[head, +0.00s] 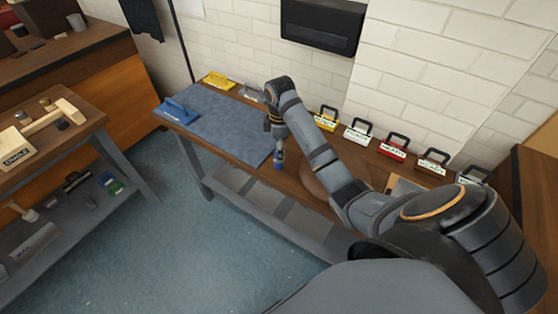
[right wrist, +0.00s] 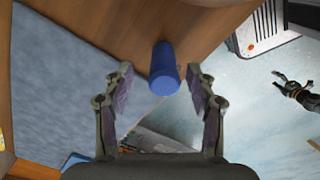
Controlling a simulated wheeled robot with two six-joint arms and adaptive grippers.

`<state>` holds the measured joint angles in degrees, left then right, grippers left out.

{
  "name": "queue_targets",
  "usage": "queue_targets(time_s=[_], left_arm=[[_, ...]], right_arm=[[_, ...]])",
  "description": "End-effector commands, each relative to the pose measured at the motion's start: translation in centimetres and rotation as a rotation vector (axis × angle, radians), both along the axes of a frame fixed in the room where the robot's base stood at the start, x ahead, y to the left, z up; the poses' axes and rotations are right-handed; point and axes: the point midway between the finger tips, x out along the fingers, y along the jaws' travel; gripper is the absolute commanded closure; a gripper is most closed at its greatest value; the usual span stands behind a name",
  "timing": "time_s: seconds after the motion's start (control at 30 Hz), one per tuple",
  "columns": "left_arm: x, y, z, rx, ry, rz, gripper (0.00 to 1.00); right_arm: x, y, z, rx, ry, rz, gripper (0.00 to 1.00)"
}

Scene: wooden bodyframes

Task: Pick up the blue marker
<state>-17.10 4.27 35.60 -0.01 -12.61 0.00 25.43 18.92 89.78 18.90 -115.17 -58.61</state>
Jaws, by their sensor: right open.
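The blue marker (right wrist: 164,70) is a short blue cylinder seen nearly end-on in the right wrist view, over the brown wooden bench top. My right gripper (right wrist: 159,75) is open, with one finger on each side of the marker and visible gaps between. In the head view my right gripper (head: 279,146) points down at the bench's front edge, with the blue marker (head: 278,168) just below it. A dark jointed shape (right wrist: 298,90) at the right of the wrist view looks like my left gripper, over the floor; its opening is unclear. The head view does not show it.
Several labelled holders, including a red one (head: 393,147), line the back edge. A side table (head: 50,135) holds a wooden mallet. Open floor (head: 190,235) lies in front.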

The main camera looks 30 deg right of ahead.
Motion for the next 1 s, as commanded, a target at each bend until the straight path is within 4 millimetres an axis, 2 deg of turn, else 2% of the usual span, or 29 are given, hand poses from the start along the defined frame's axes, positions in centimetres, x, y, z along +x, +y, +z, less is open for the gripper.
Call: queue_targets(time_s=[0.03, 0.13, 0.2, 0.3, 0.47, 0.87, 1.0], left_arm=[[0.0, -0.3, -1.4, -0.003, 0.001, 0.001, 0.33], [-0.1, -0.2, -2.3, -0.003, 0.001, 0.001, 0.33], [-0.2, -0.2, -1.5, -0.002, 0.002, 0.001, 0.33], [-0.2, 0.0, -1.4, 0.0, 0.003, 0.0, 0.33], [-0.2, 0.2, -1.4, 0.003, 0.003, 0.0, 0.33], [-0.2, 0.5, -1.4, 0.006, 0.003, -0.001, 0.33], [-0.2, 0.5, -1.4, 0.006, 0.003, -0.001, 0.33]], right_arm=[[-0.1, 0.2, -1.6, 0.001, 0.002, 0.0, 0.43], [-0.4, 0.5, -3.2, 0.0, 0.004, 0.0, 0.43], [-0.3, 0.4, -3.7, 0.0, 0.004, -0.001, 0.43], [-0.3, 0.4, -4.4, 0.0, 0.001, -0.001, 0.43], [-0.3, 0.4, -4.4, 0.0, 0.001, -0.001, 0.44], [-0.3, 0.4, -4.4, 0.0, 0.001, -0.001, 0.99], [-0.3, 0.4, -4.4, -0.001, 0.001, -0.001, 1.0]])
